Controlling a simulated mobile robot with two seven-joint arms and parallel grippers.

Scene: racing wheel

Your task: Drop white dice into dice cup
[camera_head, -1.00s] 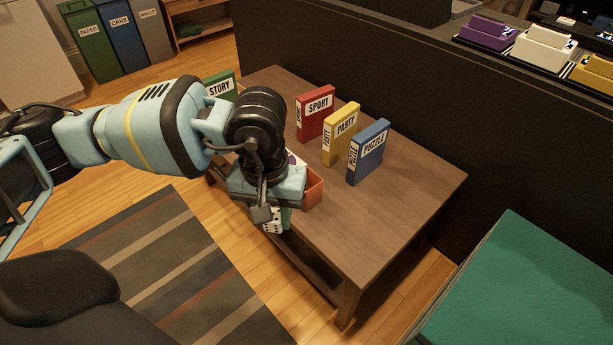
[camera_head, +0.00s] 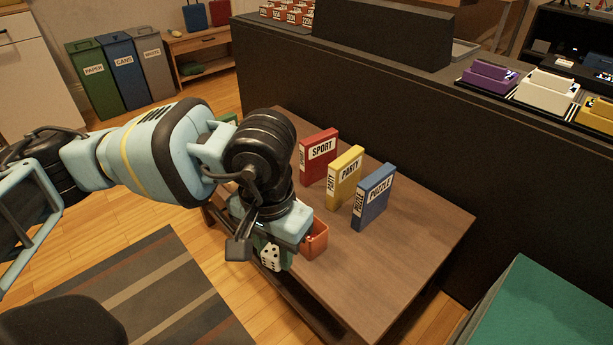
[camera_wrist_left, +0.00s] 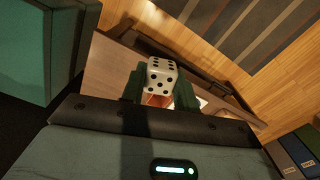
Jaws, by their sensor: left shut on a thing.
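A white die (camera_head: 270,257) with black pips is held in my left gripper (camera_head: 271,249), near the table's left edge. The left wrist view shows the die (camera_wrist_left: 161,75) between the two dark green fingers (camera_wrist_left: 160,88), which are shut on it. An orange-red open container (camera_head: 315,240), perhaps the dice cup, stands on the table just right of the gripper and is partly hidden by it. Some orange-red (camera_wrist_left: 155,100) shows beneath the die in the wrist view. My right gripper is not in view.
The wooden table (camera_head: 400,260) also bears a red SPORT box (camera_head: 319,158), a yellow PARTY box (camera_head: 345,178) and a blue PUZZLE box (camera_head: 373,197), all upright. The table's front right part is clear. A dark partition (camera_head: 420,140) runs behind it.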

